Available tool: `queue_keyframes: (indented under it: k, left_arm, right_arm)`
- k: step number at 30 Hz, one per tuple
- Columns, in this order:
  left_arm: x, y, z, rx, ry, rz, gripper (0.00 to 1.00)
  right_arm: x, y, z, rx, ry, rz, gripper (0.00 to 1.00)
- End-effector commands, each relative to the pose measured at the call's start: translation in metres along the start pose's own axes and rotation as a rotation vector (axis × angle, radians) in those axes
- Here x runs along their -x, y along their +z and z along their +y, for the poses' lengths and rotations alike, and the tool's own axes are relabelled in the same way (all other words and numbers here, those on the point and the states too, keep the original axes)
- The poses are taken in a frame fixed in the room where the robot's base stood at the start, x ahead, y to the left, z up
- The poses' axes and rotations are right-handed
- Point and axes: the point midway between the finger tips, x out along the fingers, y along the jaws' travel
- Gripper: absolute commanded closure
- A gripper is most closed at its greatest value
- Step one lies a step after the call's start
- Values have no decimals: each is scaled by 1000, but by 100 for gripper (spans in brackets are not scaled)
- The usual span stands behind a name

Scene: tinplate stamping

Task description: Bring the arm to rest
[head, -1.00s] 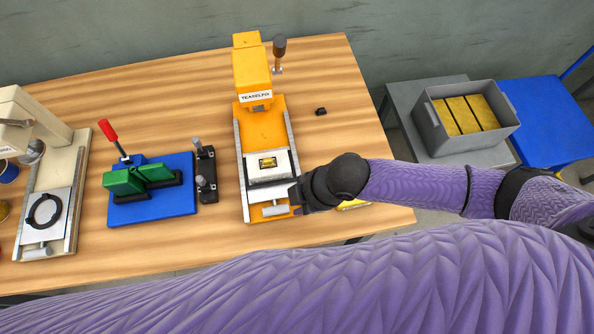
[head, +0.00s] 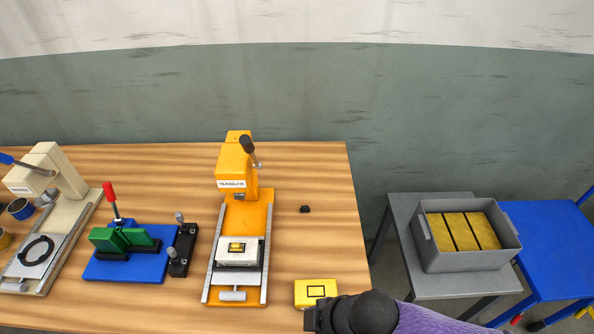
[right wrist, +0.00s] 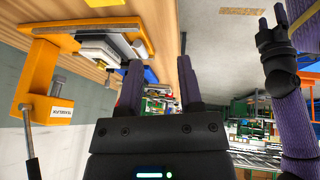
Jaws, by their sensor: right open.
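My right gripper (head: 312,318) is at the bottom of the head view, by the table's front right edge, with only part of its wrist showing. In the right wrist view its two fingers (right wrist: 160,82) stand apart with nothing between them. It is clear of the orange press (head: 236,165) and of the press's grey front handle (head: 233,295). A small gold piece (head: 236,246) sits on the press's pale sliding block.
A yellow box (head: 315,292) lies just beyond my right gripper. A blue fixture (head: 128,264) and a cream press (head: 65,200) stand to the left. A grey crate (head: 433,262) with yellow pieces stands on a side table at right. The wooden table (head: 315,240) is mostly bare right of the press.

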Motion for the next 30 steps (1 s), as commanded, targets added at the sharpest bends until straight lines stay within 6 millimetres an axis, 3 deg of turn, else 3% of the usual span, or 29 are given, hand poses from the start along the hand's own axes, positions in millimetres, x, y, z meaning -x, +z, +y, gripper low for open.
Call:
queue_keyframes:
  k: [9, 14, 20, 28, 30]
  left_arm:
    - [0, 0, -13, -5, -20, -1, 41]
    - [0, 1, -10, -3, -16, -1, 41]
    - [0, 0, -5, -1, -7, 1, 41]
    - [0, -1, -2, 0, -2, 2, 41]
    - [-13, 1, -2, -1, -3, 0, 41]
  right_arm:
    - [19, -40, -2, -226, 70, 77, 54]
    - [39, -40, 2, -461, 137, 78, 54]
    - [67, 0, -2, -829, 233, -14, 54]
    - [112, 83, -50, -1316, 362, -281, 54]
    - [79, 97, -52, -1312, 350, -293, 54]
